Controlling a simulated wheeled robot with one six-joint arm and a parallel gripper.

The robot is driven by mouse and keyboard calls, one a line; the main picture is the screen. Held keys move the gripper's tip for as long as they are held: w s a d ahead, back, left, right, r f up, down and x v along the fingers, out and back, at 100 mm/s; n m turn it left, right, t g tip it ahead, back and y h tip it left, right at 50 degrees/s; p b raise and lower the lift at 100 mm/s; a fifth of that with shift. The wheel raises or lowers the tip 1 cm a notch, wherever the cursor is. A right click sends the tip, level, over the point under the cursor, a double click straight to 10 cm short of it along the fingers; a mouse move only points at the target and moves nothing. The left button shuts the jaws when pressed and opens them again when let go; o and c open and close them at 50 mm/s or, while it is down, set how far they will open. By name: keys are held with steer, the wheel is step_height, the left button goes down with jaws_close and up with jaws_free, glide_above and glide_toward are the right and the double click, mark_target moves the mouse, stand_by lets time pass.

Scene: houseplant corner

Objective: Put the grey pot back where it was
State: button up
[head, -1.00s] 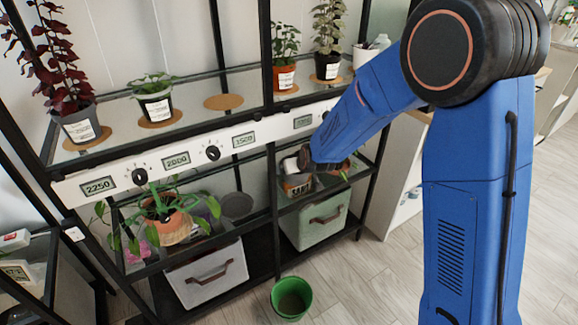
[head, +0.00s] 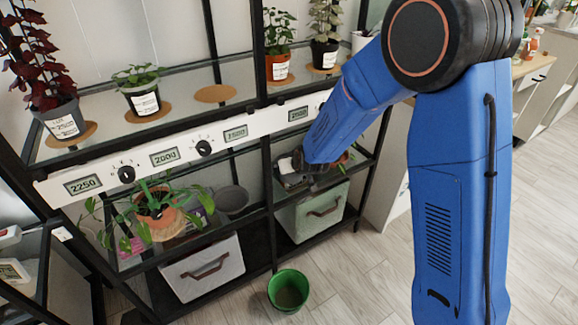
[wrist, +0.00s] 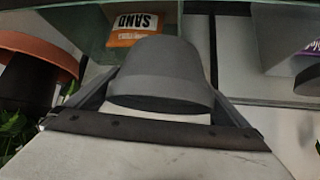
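A grey pot (wrist: 162,75) fills the middle of the wrist view, its wide rim towards the camera. My gripper (wrist: 162,100) has a finger at each side of it, apparently touching the rim. In the head view my gripper (head: 296,166) is at the right bay of the lower glass shelf, mostly behind my blue forearm, and the pot is hidden there. On the upper shelf, a bare round cork mat (head: 215,94) lies between the plant in a dark pot with a white label (head: 142,99) and the red-orange pot (head: 278,68).
An orange-labelled SAND bag (wrist: 134,27) is just beyond the pot. A hanging plant in a terracotta pot (head: 160,222) and a grey round dish (head: 232,199) are on the lower shelf. A green bucket (head: 289,291) stands on the floor. Black shelf posts flank the bays.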

steer(key=shift+r, duration=0.1)
steer(key=shift+s+d+r, duration=0.1)
steer(key=shift+s+r, duration=0.05)
steer(key=shift+r, duration=0.1)
steer(key=v, duration=1.1)
steer(key=shift+s+d+r, duration=0.1)
steer(key=shift+s+r, duration=0.05)
steer(key=shift+r, duration=0.05)
steer(key=s+d+r+m+g, duration=0.1)
steer(key=s+d+r+g, duration=0.1)
steer(key=s+d+r, duration=1.05)
steer(key=s+d+m+g+h, duration=0.1)
steer(key=s+d, duration=0.7)
steer(key=s, duration=0.2)
steer(key=s+d+m+g+h, duration=0.1)
steer(key=s+d+m+h, duration=0.1)
steer(key=s+d, duration=0.6)
steer(key=s, duration=0.3)
steer(key=shift+d+r+h, duration=0.2)
steer(key=shift+r+h, duration=0.1)
steer(key=shift+r, duration=0.1)
